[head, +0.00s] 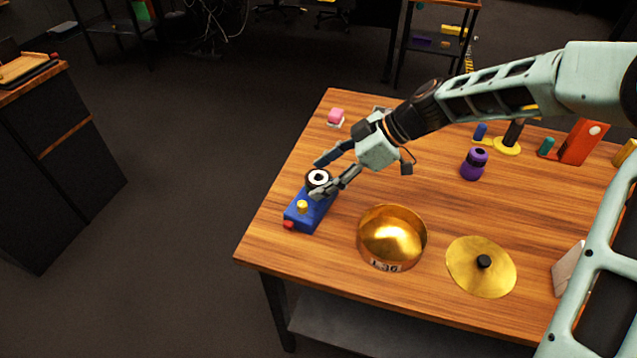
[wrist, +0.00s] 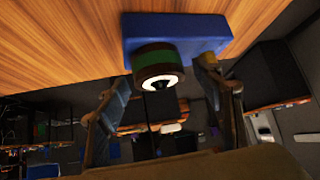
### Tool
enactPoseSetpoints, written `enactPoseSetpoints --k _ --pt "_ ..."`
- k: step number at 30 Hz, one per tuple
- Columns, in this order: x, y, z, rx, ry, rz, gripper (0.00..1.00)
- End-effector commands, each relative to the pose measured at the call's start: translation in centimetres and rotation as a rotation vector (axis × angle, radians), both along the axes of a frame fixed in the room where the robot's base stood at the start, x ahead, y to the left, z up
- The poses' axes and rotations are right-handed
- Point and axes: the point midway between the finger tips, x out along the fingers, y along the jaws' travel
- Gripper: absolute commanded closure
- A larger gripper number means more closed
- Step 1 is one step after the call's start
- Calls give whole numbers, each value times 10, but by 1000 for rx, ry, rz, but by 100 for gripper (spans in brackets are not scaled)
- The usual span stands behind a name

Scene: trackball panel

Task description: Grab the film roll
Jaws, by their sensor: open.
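What looks like the film roll (head: 318,177) is a short round piece with a white ring face and dark centre, at the far end of a blue panel (head: 301,219). In the wrist view the roll (wrist: 155,66) shows a dark green side and stands out from the blue panel (wrist: 190,32). My gripper (head: 315,179) is open, with one finger on each side of the roll. In the wrist view the roll lies between the spread fingers (wrist: 166,78), with gaps on both sides. Contact cannot be seen.
A gold bowl (head: 391,226) and a gold lid (head: 480,275) lie to the right. The table's left edge is close.

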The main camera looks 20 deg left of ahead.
Motion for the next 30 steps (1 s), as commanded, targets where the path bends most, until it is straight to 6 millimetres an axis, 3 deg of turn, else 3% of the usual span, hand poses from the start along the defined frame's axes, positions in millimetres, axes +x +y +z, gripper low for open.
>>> enactPoseSetpoints --k 3,11,23,30 --pt "-3 8 -10 0 2 0 40" --pt "-3 10 -11 0 0 -3 40" --pt "-3 10 -11 0 0 -1 82" --pt "-3 10 -10 0 -1 -2 85"
